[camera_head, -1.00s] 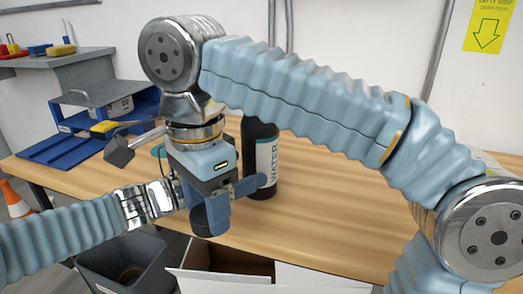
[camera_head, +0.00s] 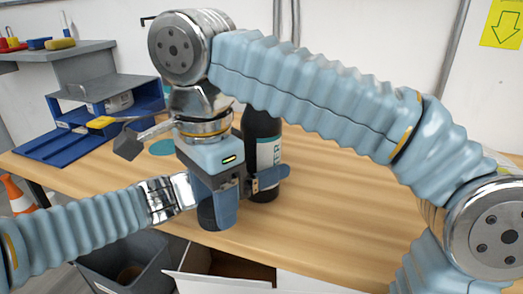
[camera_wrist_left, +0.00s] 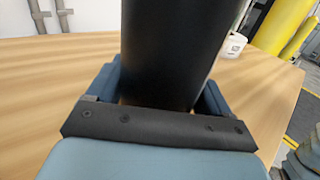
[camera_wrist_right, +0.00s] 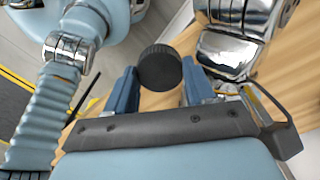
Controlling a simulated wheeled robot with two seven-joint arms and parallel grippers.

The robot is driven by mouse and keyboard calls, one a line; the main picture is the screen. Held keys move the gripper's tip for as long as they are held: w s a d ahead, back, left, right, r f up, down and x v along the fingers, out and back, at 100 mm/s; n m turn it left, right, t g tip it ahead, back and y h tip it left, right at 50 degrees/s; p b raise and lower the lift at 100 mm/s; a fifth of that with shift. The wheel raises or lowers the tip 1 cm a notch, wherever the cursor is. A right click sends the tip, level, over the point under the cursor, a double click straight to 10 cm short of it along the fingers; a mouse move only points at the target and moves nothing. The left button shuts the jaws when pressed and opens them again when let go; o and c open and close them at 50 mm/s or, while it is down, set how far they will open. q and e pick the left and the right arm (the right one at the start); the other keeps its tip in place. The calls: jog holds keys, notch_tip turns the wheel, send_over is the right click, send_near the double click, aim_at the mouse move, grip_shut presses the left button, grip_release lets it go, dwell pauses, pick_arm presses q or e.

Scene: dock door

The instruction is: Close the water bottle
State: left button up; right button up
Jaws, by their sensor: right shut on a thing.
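The black water bottle (camera_head: 262,122) with a pale label stands upright on the wooden table (camera_head: 330,205). Its top is hidden behind my right arm in the head view. My left gripper (camera_head: 264,181) is at the lower part of the bottle. In the left wrist view, the bottle (camera_wrist_left: 170,45) stands between the spread fingers, with the fingertips close to its sides; contact is not clear. My right gripper (camera_head: 222,200) points down in front and to the left of the bottle. It is shut on a round black cap (camera_wrist_right: 160,68), which is apart from the bottle.
A blue organiser (camera_head: 75,140) stands on the table at the left, and a teal disc (camera_head: 162,147) lies near it. A grey bin (camera_head: 125,265) and an open cardboard box (camera_head: 215,283) are below the front edge. The table right of the bottle is clear.

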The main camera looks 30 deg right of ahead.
pick_arm(q)
jog(key=c, duration=0.7)
jog(key=shift+r, duration=0.2)
jog(key=shift+c, duration=0.2)
pick_arm(e)
jog(key=shift+r, duration=0.1)
